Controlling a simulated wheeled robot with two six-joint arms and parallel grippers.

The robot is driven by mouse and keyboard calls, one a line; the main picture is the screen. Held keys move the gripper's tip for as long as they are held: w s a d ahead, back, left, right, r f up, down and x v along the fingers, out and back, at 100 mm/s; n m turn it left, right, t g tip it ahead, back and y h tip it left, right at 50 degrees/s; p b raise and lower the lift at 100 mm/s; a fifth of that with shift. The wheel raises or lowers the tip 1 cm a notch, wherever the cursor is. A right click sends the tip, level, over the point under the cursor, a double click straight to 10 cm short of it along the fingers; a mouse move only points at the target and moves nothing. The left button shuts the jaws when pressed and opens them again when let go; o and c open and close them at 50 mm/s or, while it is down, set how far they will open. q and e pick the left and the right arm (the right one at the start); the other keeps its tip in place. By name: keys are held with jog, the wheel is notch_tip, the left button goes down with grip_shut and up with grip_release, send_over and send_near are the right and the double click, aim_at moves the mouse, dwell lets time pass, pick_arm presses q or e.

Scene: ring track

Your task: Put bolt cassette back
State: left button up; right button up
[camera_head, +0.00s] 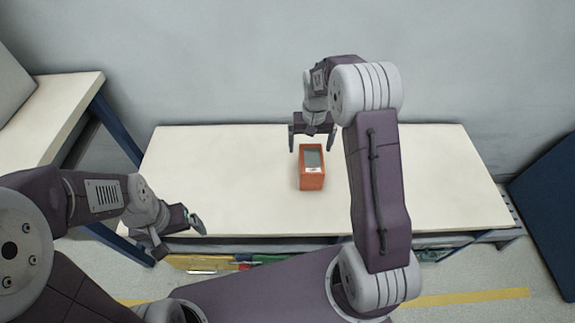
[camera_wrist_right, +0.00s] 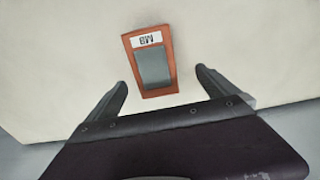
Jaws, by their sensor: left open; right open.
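The bolt cassette is an orange-brown box (camera_head: 312,180) with a grey top panel and a white label. It stands near the middle of the white table (camera_head: 230,160). It also shows in the right wrist view (camera_wrist_right: 170,80), ahead of the fingertips, its label reading upside down. My right gripper (camera_head: 312,143) is open above the table at the cassette's far side, its fingers spread to either side and apart from it. My left gripper (camera_head: 192,222) is open and empty near the table's front left edge.
Another pale table (camera_head: 50,110) with blue legs stands at the left. Coloured items (camera_head: 240,262) lie below the table's front edge. A dark blue panel (camera_head: 550,205) stands at the right. The tabletop around the cassette is clear.

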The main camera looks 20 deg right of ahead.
aim_at(312, 159)
jog(key=shift+s+d+f, duration=0.25)
jog(key=shift+s+f, duration=0.15)
jog(key=shift+f, duration=0.3)
jog(key=shift+s+d+f, duration=0.15)
jog(key=shift+d+f, duration=0.05)
jog(key=shift+d, duration=0.05)
notch_tip(312, 159, down, 4)
jog(key=shift+r+b, duration=0.2)
jog(key=shift+b, duration=0.5)
jog(key=shift+f, duration=0.25)
notch_tip(312, 159, down, 5)
jog(key=shift+a+r+b, duration=0.1)
jog(key=shift+b, duration=0.8)
